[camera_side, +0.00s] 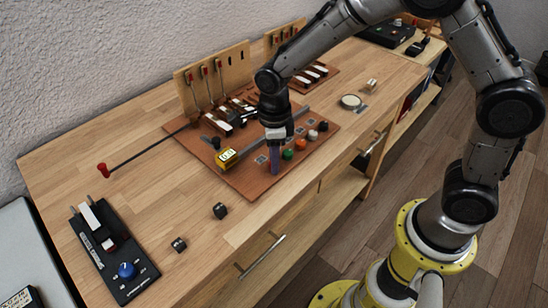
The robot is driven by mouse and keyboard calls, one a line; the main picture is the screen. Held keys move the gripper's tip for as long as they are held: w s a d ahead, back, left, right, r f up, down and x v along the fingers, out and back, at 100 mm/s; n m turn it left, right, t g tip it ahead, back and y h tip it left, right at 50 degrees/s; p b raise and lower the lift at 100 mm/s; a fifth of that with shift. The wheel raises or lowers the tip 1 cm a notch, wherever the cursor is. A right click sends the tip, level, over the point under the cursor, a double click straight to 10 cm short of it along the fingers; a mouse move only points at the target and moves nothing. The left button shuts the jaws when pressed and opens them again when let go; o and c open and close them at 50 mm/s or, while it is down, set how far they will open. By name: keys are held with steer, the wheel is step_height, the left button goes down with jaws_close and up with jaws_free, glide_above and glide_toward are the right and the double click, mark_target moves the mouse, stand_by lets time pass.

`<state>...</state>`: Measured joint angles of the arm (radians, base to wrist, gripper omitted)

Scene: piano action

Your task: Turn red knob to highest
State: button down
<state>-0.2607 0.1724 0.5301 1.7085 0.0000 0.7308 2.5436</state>
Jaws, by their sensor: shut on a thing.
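My gripper (275,168) points down over the front left part of a brown board (238,182) on the wooden workbench. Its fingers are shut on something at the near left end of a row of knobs. The fingers hide that thing, so I cannot see its colour or angle. A green knob (288,154), an orange knob (300,144), a white knob (312,135) and a black knob (323,126) run up to the right from the fingers. No red knob shows in this row.
A long rod with a red end (103,170) sticks out leftward. A black control box (112,248) with a blue knob and two small dark blocks (220,210) (178,244) lie at the front left. Upright wooden panels (213,75) stand behind.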

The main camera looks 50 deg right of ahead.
steer(key=shift+r, duration=0.15)
steer(key=c, duration=0.6)
jaws_free()
step_height(320, 180, up, 14)
stand_by(0.3)
